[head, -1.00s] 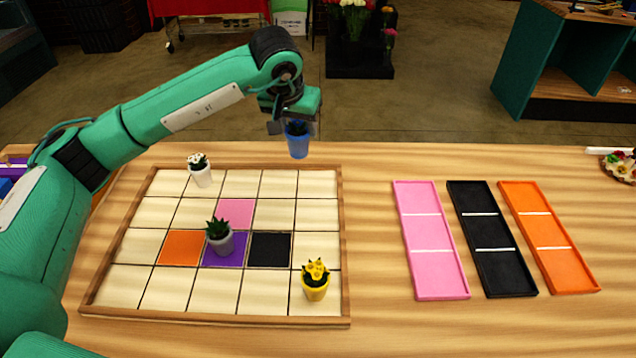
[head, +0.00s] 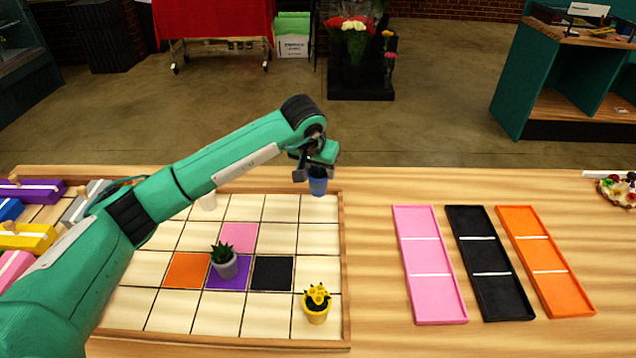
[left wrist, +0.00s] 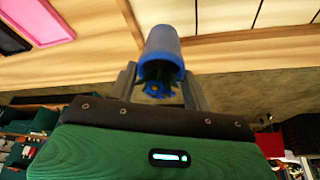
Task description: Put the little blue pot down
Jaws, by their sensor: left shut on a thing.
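My left gripper (head: 317,168) is shut on the little blue pot (head: 318,187), which is upright at the back right corner of the tiled wooden board (head: 347,270). The left wrist view shows the blue pot (left wrist: 164,42) between the two fingers, with a small blue flower at its mouth. I cannot tell whether its base touches the board. A grey pot with a green plant (head: 224,262) stands on the purple tile, and a yellow pot (head: 316,304) stands at the front right. My right gripper is not in view.
Pink (head: 430,265), black (head: 489,262) and orange (head: 545,261) trays lie empty on the table to the right of the board. The orange tile (head: 186,270) and black tile (head: 272,273) are bare. Coloured blocks (head: 28,190) lie at far left.

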